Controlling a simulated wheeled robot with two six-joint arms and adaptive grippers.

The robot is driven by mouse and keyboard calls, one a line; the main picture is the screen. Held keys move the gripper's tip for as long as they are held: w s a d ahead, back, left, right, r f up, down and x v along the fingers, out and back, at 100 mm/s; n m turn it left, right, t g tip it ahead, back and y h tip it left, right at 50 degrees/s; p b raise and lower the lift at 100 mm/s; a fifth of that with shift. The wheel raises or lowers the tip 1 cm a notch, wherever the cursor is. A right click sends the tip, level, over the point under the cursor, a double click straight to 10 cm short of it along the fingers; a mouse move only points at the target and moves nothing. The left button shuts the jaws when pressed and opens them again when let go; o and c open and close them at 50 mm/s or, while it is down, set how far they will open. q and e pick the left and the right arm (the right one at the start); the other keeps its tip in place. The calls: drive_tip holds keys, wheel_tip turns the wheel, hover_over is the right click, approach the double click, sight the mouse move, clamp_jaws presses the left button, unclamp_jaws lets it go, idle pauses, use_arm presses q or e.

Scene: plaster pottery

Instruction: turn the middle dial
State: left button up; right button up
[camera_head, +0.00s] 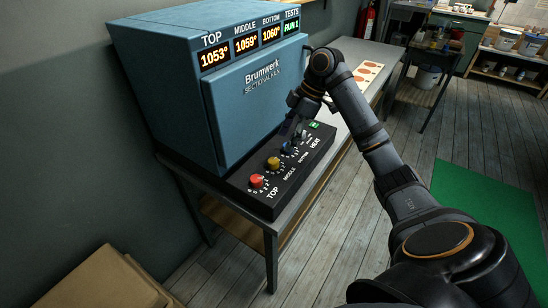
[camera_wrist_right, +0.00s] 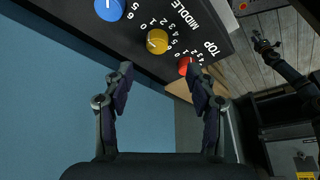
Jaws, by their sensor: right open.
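The middle dial (camera_head: 273,163) is a yellow knob on the black control panel (camera_head: 318,148), between the red top dial (camera_head: 257,181) and the blue bottom dial (camera_head: 286,147). In the right wrist view the yellow middle dial (camera_wrist_right: 157,41) lies ahead of the gap between my fingers, apart from them. My right gripper (camera_wrist_right: 161,88) is open and empty. In the head view my right gripper (camera_head: 292,126) hangs over the far half of the panel, near the blue dial, and partly hides that area.
The blue kiln (camera_head: 228,118) stands right behind the panel; its displays read 1053°, 1059° and 1060°. A lit green heat switch (camera_head: 314,125) is at the panel's far end. Both stand on a grey table (camera_head: 262,217). Cardboard boxes (camera_head: 95,281) lie at the lower left.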

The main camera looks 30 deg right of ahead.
hover_over(273, 161)
drive_tip(key=d, duration=0.2)
drive_tip(key=f, duration=0.4)
drive_tip(key=shift+s+d+f, duration=0.15)
drive_tip(key=shift+s+f, duration=0.05)
drive_tip(key=shift+s, duration=0.15)
drive_tip(key=x, duration=0.3)
drive_tip(key=shift+f, duration=0.2)
drive_tip(key=shift+a+f, duration=0.2)
drive_tip(key=shift+f, duration=0.15)
drive_tip(key=shift+w, duration=0.1)
drive_tip(key=c, duration=1.1)
use_arm(q)
drive_tip(key=shift+w+f, duration=0.2)
drive_tip(key=shift+w, duration=0.3)
drive_tip(key=shift+w+f, duration=0.2)
drive_tip(key=shift+w, duration=0.25)
use_arm(e)
drive_tip(key=shift+c, duration=0.2)
